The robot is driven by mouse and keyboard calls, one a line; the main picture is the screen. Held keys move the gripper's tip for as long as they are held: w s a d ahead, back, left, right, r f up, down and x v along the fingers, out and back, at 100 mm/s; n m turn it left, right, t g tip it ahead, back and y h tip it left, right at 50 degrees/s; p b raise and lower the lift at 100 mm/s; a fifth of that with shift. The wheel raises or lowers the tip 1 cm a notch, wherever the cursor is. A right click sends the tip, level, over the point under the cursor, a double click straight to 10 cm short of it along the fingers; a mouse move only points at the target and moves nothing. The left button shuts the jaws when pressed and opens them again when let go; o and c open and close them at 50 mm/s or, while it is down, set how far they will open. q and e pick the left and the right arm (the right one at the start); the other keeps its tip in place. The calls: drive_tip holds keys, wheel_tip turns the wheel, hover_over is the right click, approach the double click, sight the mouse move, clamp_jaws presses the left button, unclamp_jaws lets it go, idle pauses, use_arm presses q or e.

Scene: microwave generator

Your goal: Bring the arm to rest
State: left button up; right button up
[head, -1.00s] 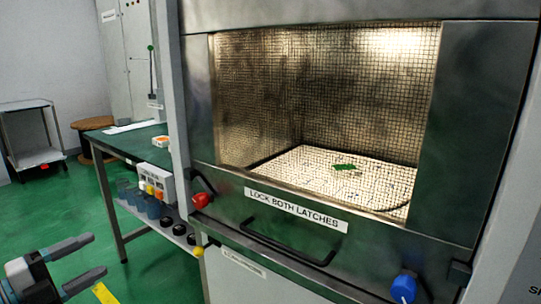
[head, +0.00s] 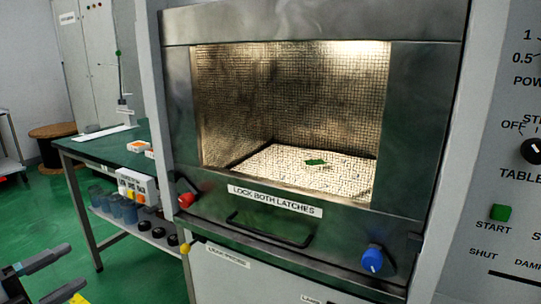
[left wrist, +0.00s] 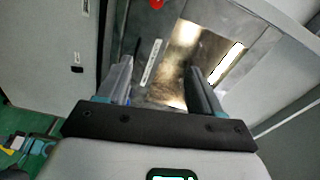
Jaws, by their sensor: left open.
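My left gripper (head: 52,280) shows at the bottom left of the head view, low in front of the bench and apart from everything. Its two fingers are spread with nothing between them. In the left wrist view the open fingers (left wrist: 160,85) point toward the microwave chamber's front, which lies beyond them at a distance. My right gripper is not in the head view. A small blue-green part at the lower left of the wrist view (left wrist: 35,150) is too small to identify.
The microwave chamber (head: 410,120) has a shut mesh door with a handle (head: 268,232), a red latch (head: 186,199) and a blue latch (head: 372,260). A green piece (head: 315,162) lies inside. A control panel (head: 510,180) stands right.

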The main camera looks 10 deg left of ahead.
use_arm(q)
drive_tip(key=w+d+r+n+g+h+p, duration=0.1)
drive_tip(key=w+d+n+h+p, duration=0.1)
drive_tip(key=w+d+p, duration=0.4)
drive_tip(key=w+d+n+g+h+p, duration=0.1)
drive_tip(key=w+d+n+h+p, duration=0.15)
drive_tip(key=d+p, duration=0.5)
drive_tip(key=w+d+f+n+g+y+p, duration=0.25)
drive_tip(key=d+f+n+p, duration=0.4)
drive_tip(key=d, duration=0.35)
drive_tip(key=s+d+f+n+g+y+p, duration=0.45)
drive_tip(key=s+d+f, duration=0.25)
drive_tip(key=s+f, duration=0.3)
drive_tip(key=s+a+f+n+g+y, duration=0.1)
drive_tip(key=s+f+n+g, duration=0.2)
drive_tip(key=s, duration=0.4)
drive_tip(key=s+a+f+n+g, duration=0.1)
drive_tip(key=s+f+n+g, duration=0.2)
drive_tip(key=s, duration=0.4)
drive_tip(key=shift+s+f+n+g+y+b, duration=0.35)
drive_tip(key=shift+f+n+g, duration=0.05)
drive_tip(key=shift+f+n, duration=0.5)
drive_tip(key=shift+w+a, duration=0.1)
drive_tip(key=shift+a, duration=0.05)
